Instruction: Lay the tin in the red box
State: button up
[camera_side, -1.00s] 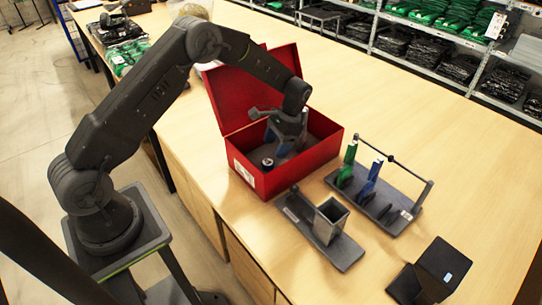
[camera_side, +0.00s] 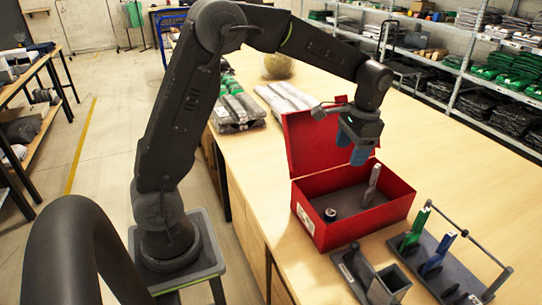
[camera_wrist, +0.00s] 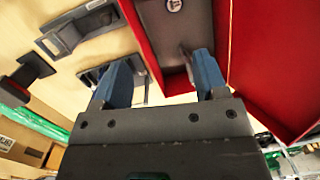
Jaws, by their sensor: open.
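The red box (camera_side: 358,219) stands on the table with its lid up; it also fills the right of the wrist view (camera_wrist: 145,45). A small round tin-like object (camera_side: 330,214) sits on the box floor near the left wall, and it shows at the top of the wrist view (camera_wrist: 174,5). A slim grey item (camera_side: 374,177) stands tilted inside the box, near the right side. My gripper (camera_side: 352,147) is open and above the box, its blue fingers apart with nothing held between them (camera_wrist: 162,78).
A rack (camera_side: 445,262) with a green-handled tool (camera_side: 416,226) and a blue-handled tool (camera_side: 438,252) stands right of the box. A grey square holder (camera_side: 388,284) on a base is in front. Packaged garments (camera_side: 240,106) lie behind left. The table at far right is clear.

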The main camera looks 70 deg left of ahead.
jog(key=s+d+r+t, duration=0.35)
jog(key=s+r, duration=0.45)
jog(key=s, duration=0.4)
jog(key=s+d+f+n+t, duration=0.1)
jog(key=s+t, duration=0.2)
jog(key=s, duration=0.8)
jog(key=shift+d+n+h, duration=0.15)
jog(key=shift+n+h, duration=0.15)
jog(key=shift+h, duration=0.1)
jog(key=shift+t, duration=0.25)
